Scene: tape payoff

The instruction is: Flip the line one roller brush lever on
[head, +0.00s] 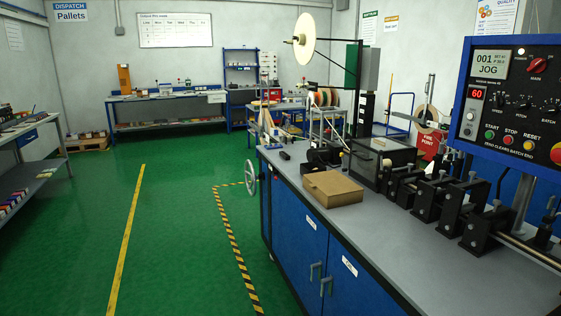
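I cannot pick out a roller brush lever for certain. A row of black brackets (487,228) stands along a metal shaft on the right half of the grey bench top (400,236). Small dark handles stick up around them, too small to tell apart or to read their position. Neither of my grippers shows in the head view.
A brown cardboard box (332,188) sits on the bench's near-left part. A handwheel (251,180) juts from the bench's left end. A cream reel (304,38) stands high behind. Green floor (178,220) left of the bench is open, with yellow and striped lines.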

